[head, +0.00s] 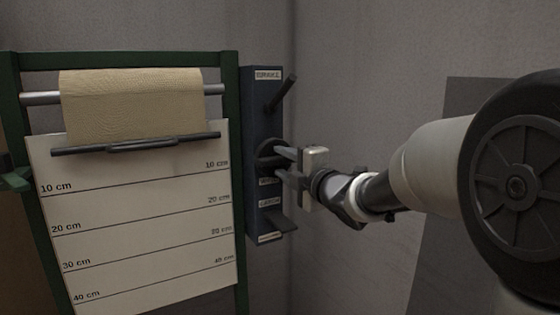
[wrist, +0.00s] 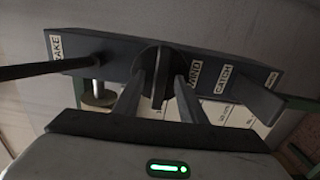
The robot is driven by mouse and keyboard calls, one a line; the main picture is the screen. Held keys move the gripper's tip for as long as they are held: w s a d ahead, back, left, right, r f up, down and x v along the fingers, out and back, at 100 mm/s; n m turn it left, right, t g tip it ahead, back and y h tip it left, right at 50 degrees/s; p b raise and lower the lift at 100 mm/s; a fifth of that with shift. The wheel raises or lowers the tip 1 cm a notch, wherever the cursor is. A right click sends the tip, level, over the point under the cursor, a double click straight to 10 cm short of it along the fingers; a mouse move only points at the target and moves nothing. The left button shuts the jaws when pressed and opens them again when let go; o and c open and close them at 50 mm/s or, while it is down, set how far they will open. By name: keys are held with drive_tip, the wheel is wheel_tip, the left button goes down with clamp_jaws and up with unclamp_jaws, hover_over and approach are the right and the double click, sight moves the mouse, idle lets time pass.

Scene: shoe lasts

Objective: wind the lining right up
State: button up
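The tan lining (head: 133,105) hangs from a grey roller (head: 40,98) in the head view. Its dark bottom bar with a handle (head: 140,145) sits above the 10 cm line of the white scale board (head: 150,228). The round black WIND knob (head: 270,150) is on a dark blue panel (head: 256,110). It also shows in the wrist view (wrist: 160,62), with an upright fin across its face. My gripper (head: 279,161) is at the knob, its fingers (wrist: 158,90) spread on either side of the fin. Gaps appear between fin and fingers.
The BRAKE lever (head: 282,93) sticks out above the knob, and the CATCH lever (head: 279,224) below it; both are close to my gripper. A green frame (head: 236,75) carries the roller. A grey wall stands close behind the panel.

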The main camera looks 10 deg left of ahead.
drive_tip(key=b+v, duration=0.1)
drive_tip(key=v, duration=0.9)
drive_tip(key=s+d+f+m+g+h, duration=0.1)
drive_tip(key=s+d+f+m+h, duration=0.2)
drive_tip(key=s+d+m+h, duration=0.35)
drive_tip(key=s+d+f+m+g+h, duration=0.1)
drive_tip(key=s+d+f+m+h, duration=0.25)
drive_tip(key=d+m, duration=0.6)
drive_tip(key=s+a+f+m+g, duration=0.1)
drive_tip(key=s+f+m+g, duration=0.35)
drive_tip(key=s, duration=0.45)
drive_tip(key=s+a+f+m+g, duration=0.1)
drive_tip(key=s+f+m+g, duration=0.2)
drive_tip(key=s+f+m, duration=0.5)
wheel_tip(320, 180, up, 26)
drive_tip(key=s+n+p, duration=0.1)
drive_tip(key=n+p, duration=0.2)
drive_tip(key=p, duration=2)
drive_tip(key=shift+d+f, duration=0.25)
drive_tip(key=shift+d, duration=0.1)
